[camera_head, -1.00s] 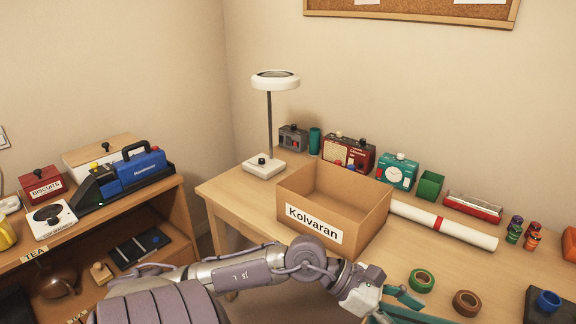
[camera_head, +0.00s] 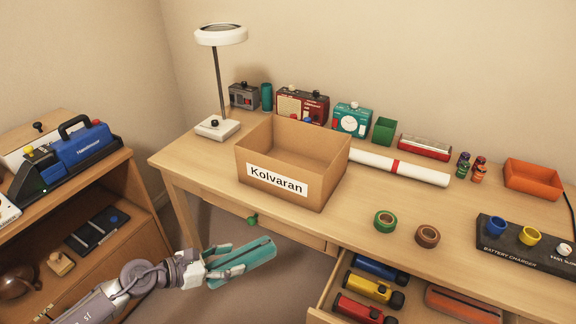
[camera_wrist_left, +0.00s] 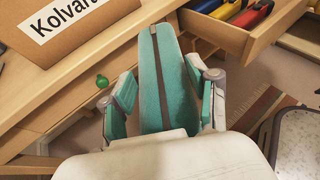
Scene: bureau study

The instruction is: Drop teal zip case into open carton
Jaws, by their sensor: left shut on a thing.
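The teal zip case (camera_head: 246,259) is in my left gripper (camera_head: 238,262), whose fingers are shut on its sides. In the left wrist view the case (camera_wrist_left: 158,75) sits between the two fingers (camera_wrist_left: 160,100), its dark zip running lengthwise. The gripper holds it in front of the desk, below the desktop's front edge and left of the open drawer. The open carton (camera_head: 262,204), labelled Kolvaran, stands on the desk above and behind the gripper. Its top is open, and the part of its inside that shows is empty. My right gripper is not in view.
An open drawer (camera_head: 322,300) with several coloured tools juts out at the front. A lamp (camera_head: 217,128) stands left of the carton and a white roll (camera_head: 400,166) lies to its right. Two tape rolls (camera_head: 385,221) lie on the desk front. A shelf (camera_head: 130,185) stands at left.

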